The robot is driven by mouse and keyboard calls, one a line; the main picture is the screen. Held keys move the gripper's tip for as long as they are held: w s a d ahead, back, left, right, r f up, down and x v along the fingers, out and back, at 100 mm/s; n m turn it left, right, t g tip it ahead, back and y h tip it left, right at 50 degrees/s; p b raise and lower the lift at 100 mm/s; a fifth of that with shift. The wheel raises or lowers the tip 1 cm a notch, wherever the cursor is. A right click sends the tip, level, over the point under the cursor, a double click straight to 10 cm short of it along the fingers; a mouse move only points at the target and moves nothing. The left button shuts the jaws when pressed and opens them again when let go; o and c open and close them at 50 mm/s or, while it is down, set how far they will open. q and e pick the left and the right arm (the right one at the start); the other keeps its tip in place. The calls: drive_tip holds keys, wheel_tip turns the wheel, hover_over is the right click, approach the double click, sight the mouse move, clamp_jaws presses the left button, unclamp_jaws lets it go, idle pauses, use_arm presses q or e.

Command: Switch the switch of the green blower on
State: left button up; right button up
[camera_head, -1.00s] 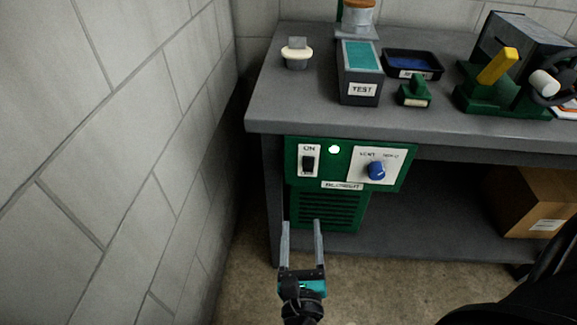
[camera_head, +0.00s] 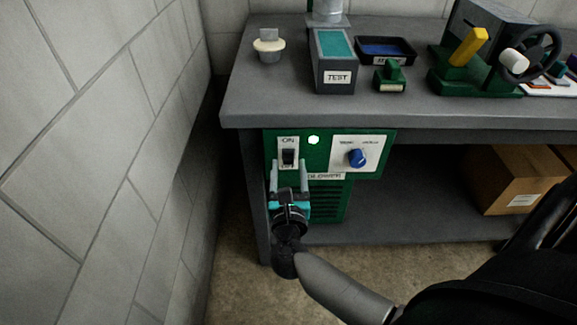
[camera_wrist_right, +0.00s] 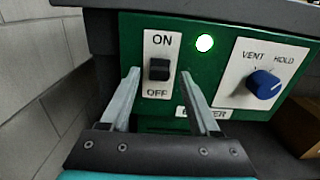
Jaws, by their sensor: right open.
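The green blower (camera_head: 320,205) hangs under the front edge of the grey bench. Its black rocker switch (camera_head: 288,157) sits on a white plate marked ON above and OFF below. In the right wrist view the switch (camera_wrist_right: 159,69) shows between my fingertips; which way it is tipped I cannot tell. My right gripper (camera_head: 289,166) is open and empty, just below and in front of the switch, fingers pointing at the panel. In the right wrist view my right gripper (camera_wrist_right: 160,76) straddles the switch plate, with no clear contact. My left gripper is not in view.
A lit lamp (camera_head: 313,140) and a blue knob (camera_head: 357,158) marked VENT and HOLD are right of the switch. A block wall (camera_head: 110,130) stands close on the left. The bench top (camera_head: 290,105) overhangs the panel. A cardboard box (camera_head: 515,180) sits on the lower shelf.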

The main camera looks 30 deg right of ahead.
drive_tip(key=shift+w+d, duration=0.35)
drive_tip(key=shift+w, duration=0.15)
clamp_jaws()
idle(0.3)
